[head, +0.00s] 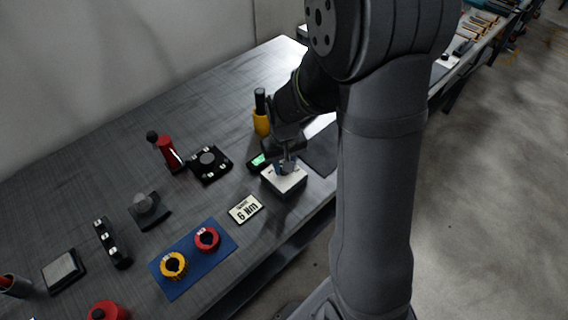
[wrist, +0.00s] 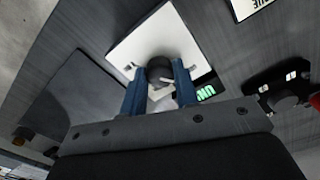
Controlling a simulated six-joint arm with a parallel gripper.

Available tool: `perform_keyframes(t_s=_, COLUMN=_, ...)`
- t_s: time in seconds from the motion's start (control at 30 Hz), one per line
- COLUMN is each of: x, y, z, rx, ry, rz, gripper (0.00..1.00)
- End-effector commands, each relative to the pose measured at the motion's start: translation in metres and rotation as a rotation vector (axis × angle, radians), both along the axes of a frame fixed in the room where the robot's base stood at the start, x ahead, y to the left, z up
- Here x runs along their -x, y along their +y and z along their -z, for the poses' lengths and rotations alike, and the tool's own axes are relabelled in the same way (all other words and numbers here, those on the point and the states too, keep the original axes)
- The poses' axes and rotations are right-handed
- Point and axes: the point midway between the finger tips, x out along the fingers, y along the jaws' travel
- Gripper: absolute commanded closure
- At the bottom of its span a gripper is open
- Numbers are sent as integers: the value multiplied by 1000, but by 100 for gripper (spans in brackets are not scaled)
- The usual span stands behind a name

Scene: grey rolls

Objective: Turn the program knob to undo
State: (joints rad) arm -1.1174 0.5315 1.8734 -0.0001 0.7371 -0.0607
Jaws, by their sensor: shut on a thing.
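The program knob (wrist: 159,68) is a dark round knob with a light pointer mark, on a white-topped box (head: 288,184) near the table's front edge. The white top (wrist: 133,45) also shows in the wrist view. My gripper (head: 286,164) reaches down over the box. In the wrist view its blue fingers (wrist: 160,84) are shut on the knob, one on each side. A small black display (wrist: 206,91) with green lettering sits beside the box; the lettering is upside down and partly hidden. The display (head: 258,161) also shows in the head view. The fingers mostly hide the knob there.
A "6 Nm" card (head: 246,209) lies left of the box. A blue mat (head: 190,277) bears a red ring and a yellow ring. A black device (head: 209,164), a red-handled item (head: 166,152) and a yellow holder (head: 262,123) stand behind.

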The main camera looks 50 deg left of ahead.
Motion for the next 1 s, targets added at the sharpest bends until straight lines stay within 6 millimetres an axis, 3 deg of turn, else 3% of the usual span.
perform_keyframes(t_s=0.3, x=0, y=0, z=-1, rx=-1, ry=0, rz=-98, gripper=95)
perform_keyframes(t_s=0.77, x=0, y=1, z=-1, rx=-2, ry=-1, rz=-110, gripper=95)
perform_keyframes(t_s=0.8, x=0, y=1, z=-1, rx=-2, ry=-1, rz=-110, gripper=65)
perform_keyframes(t_s=0.87, x=0, y=1, z=-1, rx=-2, ry=-1, rz=-110, gripper=53)
perform_keyframes(t_s=1.0, x=0, y=0, z=0, rx=-1, ry=0, rz=-109, gripper=51)
